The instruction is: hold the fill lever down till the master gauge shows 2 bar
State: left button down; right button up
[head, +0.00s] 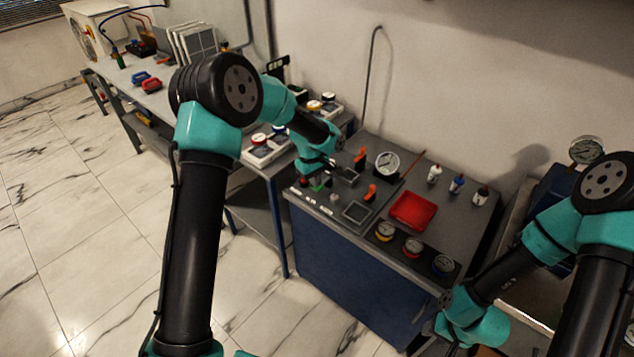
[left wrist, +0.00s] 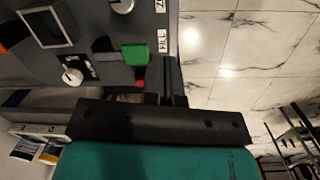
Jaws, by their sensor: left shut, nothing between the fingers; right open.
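The fill lever has a green handle (left wrist: 135,55), beside a "FILL" label in the left wrist view. It also shows as a small green spot (head: 318,184) at the left end of the rig in the head view. My left gripper (left wrist: 167,88) is shut and empty, its fingers close beside the green handle; I cannot tell whether they touch it. In the head view the left gripper (head: 312,178) is mostly hidden by its wrist. The master gauge (head: 387,163) stands upright on the rig with a white dial; its needle is too small to read. My right gripper lies below the picture edge.
Orange handles (head: 370,193), a red tray (head: 413,210) and several small bottles (head: 457,184) stand on the rig top. A row of gauges (head: 412,247) lies along its front edge. A bench (head: 150,98) with other equipment is behind left. The tiled floor is clear.

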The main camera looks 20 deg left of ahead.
pick_arm(q)
jog(key=w+r+n+y, duration=0.1)
jog(key=w+r+n, duration=0.2)
jog(key=r, duration=0.5)
jog(key=shift+w+a+r, duration=0.35)
jog(key=shift+w, duration=0.35)
notch_tip(320, 180, down, 14)
jog(key=shift+f, duration=0.1)
